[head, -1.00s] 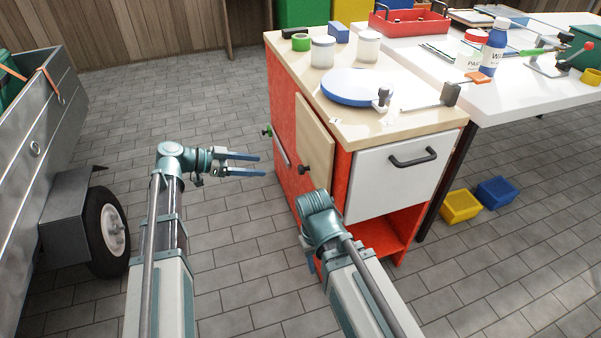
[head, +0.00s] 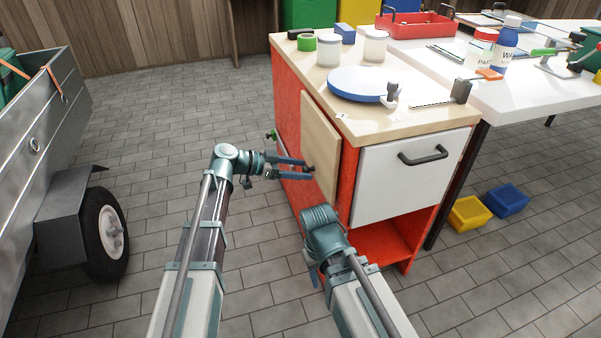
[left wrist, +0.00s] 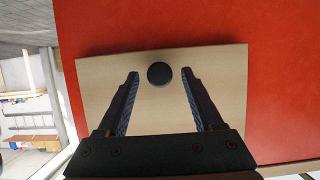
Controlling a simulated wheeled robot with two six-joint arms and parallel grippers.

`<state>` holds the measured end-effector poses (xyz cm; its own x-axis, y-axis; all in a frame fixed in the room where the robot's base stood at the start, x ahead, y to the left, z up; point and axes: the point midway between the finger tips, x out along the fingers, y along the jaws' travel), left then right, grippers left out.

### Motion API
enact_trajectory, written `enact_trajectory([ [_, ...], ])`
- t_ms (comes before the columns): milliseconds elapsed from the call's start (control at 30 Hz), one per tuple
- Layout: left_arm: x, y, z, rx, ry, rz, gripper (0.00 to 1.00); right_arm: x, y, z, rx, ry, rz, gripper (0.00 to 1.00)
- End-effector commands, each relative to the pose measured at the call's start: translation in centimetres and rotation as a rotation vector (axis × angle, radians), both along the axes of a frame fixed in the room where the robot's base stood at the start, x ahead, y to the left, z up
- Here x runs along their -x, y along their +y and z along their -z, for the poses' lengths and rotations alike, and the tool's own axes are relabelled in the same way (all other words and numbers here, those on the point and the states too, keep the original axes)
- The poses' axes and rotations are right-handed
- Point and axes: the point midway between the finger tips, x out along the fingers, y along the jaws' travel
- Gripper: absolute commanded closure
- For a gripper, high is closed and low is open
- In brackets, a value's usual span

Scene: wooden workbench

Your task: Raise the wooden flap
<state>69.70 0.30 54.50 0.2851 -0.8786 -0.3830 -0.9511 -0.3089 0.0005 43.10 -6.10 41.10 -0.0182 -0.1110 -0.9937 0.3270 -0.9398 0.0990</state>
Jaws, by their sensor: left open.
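The wooden flap (head: 321,145) is a pale panel on the red side of the cabinet, and it fills the middle of the left wrist view (left wrist: 210,95). Its round black knob (left wrist: 160,74) lies between and slightly beyond the fingertips of my left gripper (left wrist: 160,75). In the head view my left gripper (head: 307,168) is open at the flap's lower part, with its fingers pointing at the knob. Whether the fingers touch the flap cannot be told. My right arm is folded in front of the cabinet, and its fingers are mostly hidden.
The red cabinet (head: 287,100) has a white drawer (head: 400,180) at the front. Jars and a blue disc (head: 358,84) stand on its top. A metal trailer (head: 40,150) stands at the left. The tiled floor between is clear.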

Motion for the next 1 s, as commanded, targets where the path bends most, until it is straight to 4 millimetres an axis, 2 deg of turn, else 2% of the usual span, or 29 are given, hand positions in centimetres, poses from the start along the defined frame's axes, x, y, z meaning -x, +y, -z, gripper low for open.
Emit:
enact_trajectory([
  [367, -0.12, -0.38, 0.13, 0.000, 0.000, -0.001, 0.32, 0.00, 0.00, 0.13, 0.000, 0.000, 0.000, 0.50],
  [733, -0.12, -0.36, 0.13, 0.000, 0.000, 0.000, 0.99, 0.00, 0.00, 0.14, 0.000, 0.000, 0.000, 0.50],
  [1000, -0.11, -0.35, 0.14, 0.000, 0.000, 0.000, 1.00, 0.00, 0.01, 0.14, 0.000, 0.000, 0.000, 0.50],
])
